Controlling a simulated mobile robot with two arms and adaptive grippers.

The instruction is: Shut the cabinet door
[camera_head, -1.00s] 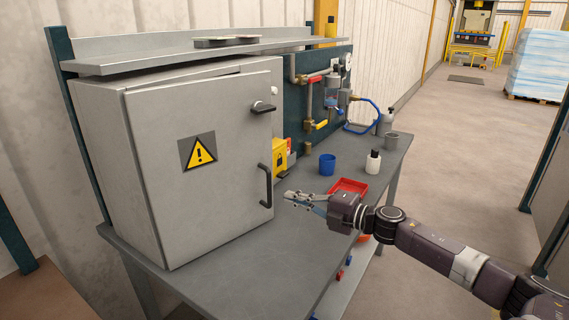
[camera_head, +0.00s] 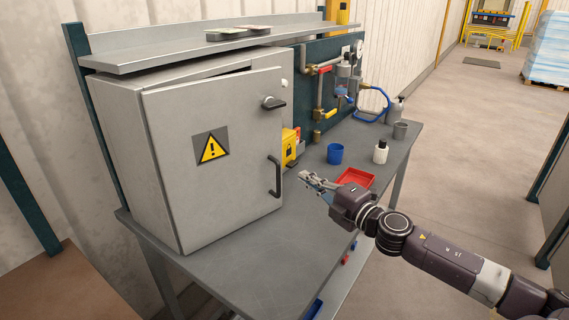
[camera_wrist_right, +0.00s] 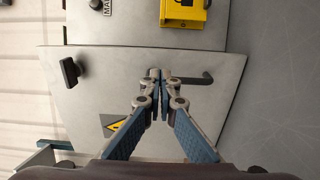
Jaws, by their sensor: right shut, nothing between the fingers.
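The grey cabinet door (camera_head: 230,180) carries a yellow warning sign and stands slightly ajar, with a dark gap along its top edge. Its dark bar handle (camera_head: 275,178) is low near the free edge, and a black latch knob (camera_head: 272,103) sits above it. My right gripper (camera_head: 304,178) is shut and empty, just right of the handle in the head view. In the right wrist view the shut fingertips (camera_wrist_right: 160,76) lie in front of the door (camera_wrist_right: 215,100), by one end of the handle (camera_wrist_right: 195,79). I cannot tell whether they touch. My left gripper is not in view.
The cabinet body (camera_head: 112,135) stands on a grey workbench (camera_head: 250,262) under a metal shelf (camera_head: 175,50). A yellow box (camera_head: 289,143), blue cup (camera_head: 335,153), white bottle (camera_head: 380,151) and red tray (camera_head: 357,177) are to the right. The bench's front area is clear.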

